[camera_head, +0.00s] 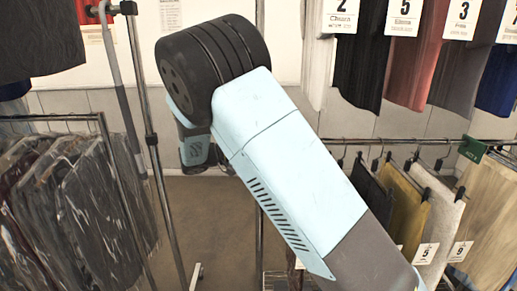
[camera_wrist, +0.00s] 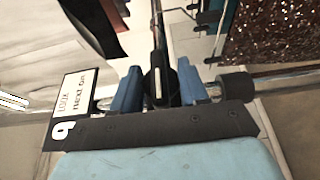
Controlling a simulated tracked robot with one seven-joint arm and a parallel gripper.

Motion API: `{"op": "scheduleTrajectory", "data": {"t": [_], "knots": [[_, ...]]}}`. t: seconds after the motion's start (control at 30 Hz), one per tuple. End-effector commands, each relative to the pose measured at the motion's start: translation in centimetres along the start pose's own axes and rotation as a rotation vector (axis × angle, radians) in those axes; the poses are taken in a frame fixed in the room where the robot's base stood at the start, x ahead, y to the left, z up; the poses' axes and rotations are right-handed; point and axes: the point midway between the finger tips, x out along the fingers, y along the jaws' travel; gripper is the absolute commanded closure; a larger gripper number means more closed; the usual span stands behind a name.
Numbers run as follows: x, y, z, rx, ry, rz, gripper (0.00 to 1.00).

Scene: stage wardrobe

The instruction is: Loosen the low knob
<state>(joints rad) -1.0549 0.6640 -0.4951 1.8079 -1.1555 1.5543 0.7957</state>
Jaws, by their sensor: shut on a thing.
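In the wrist view my gripper (camera_wrist: 158,88) shows its two blue fingers, one on each side of a black knob-like part (camera_wrist: 159,86) with a pale slot in its face. The fingers are closed on it. A thin metal upright (camera_wrist: 157,22) runs away behind this part. In the head view my gripper is hidden behind my own arm. A metal stand (camera_head: 137,85) at the left there has a dark collar (camera_head: 151,140) partway down and a black fitting (camera_head: 128,8) near the top. I cannot tell which fitting is in my fingers.
A rail of dark plastic-covered garments (camera_head: 75,200) stands at the left. Numbered clothes (camera_head: 405,60) hang at the upper right, above a second rail (camera_head: 440,141). A label card (camera_wrist: 76,98) and sequinned cloth (camera_wrist: 270,30) flank my gripper closely. Some floor (camera_head: 215,215) is clear.

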Motion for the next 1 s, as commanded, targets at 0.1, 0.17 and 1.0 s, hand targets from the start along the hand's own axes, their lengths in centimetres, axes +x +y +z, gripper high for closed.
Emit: {"op": "scheduleTrajectory", "data": {"t": [0.1,0.17,1.0], "knots": [[-0.26,-0.44,0.11,-0.012,0.003,0.009,0.87],[-0.26,-0.45,0.11,-0.014,0.003,0.011,0.87],[-0.16,-0.21,0.05,-0.010,0.001,0.014,0.35]]}}
